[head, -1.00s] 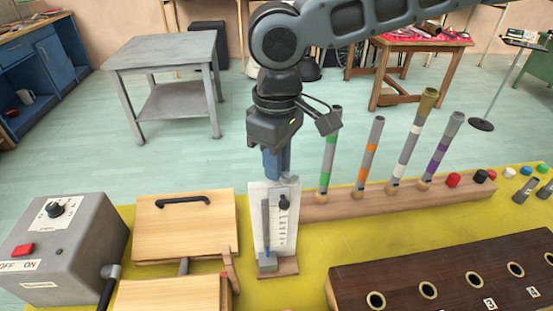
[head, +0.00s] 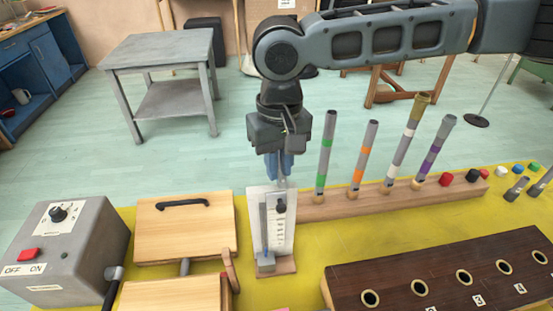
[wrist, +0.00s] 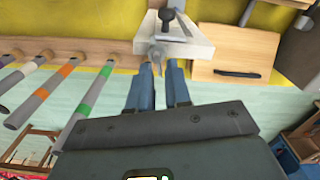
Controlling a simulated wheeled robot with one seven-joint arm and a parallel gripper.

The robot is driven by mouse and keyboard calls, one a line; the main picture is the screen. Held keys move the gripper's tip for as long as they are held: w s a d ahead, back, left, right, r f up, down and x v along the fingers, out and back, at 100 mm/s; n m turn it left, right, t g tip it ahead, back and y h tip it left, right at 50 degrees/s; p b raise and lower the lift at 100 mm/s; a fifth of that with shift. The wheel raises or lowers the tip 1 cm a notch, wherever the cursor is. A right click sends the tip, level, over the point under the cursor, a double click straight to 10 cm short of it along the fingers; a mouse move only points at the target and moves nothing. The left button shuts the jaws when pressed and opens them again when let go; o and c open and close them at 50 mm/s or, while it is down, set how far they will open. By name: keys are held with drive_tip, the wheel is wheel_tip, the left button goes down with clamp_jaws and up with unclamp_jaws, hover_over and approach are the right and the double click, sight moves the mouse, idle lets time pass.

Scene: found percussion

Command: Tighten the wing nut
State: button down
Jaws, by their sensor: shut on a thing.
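A small white upright board (head: 284,235) with a printed scale stands on a wooden foot on the yellow table. A dark knob (head: 281,206) and a grey bar with a blue-grey block (head: 265,258) are on its front. My gripper (head: 283,182) points down at the board's top edge from above and behind. In the wrist view its two blue fingers (wrist: 158,68) close on a small grey metal piece, the wing nut (wrist: 157,50), at the board's top. The fingers largely hide the wing nut in the head view.
A wooden rail (head: 330,207) with several banded tubes stands close right of the board. A dark block with round holes (head: 440,275) lies at front right. Wooden flaps (head: 190,230) and a grey switch box (head: 70,250) are left. Air above the table's left is clear.

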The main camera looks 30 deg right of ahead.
idle(0.3)
drive_tip(key=m, duration=0.4)
drive_tip(key=shift+s+d, duration=0.1)
drive_tip(key=shift+d, duration=0.3)
drive_tip(key=shift+s+d+m, duration=0.1)
drive_tip(key=shift+m, duration=1)
drive_tip(key=shift+s+d+m, duration=0.1)
drive_tip(key=shift+m, duration=1)
drive_tip(key=shift+s+d+m, duration=0.1)
drive_tip(key=shift+s+m, duration=0.05)
drive_tip(key=shift+m, duration=0.85)
drive_tip(key=shift+s+d+m, duration=0.1)
drive_tip(key=shift+s+m, duration=0.05)
drive_tip(key=shift+m, duration=0.85)
drive_tip(key=m, duration=0.4)
drive_tip(key=shift+s, duration=0.3)
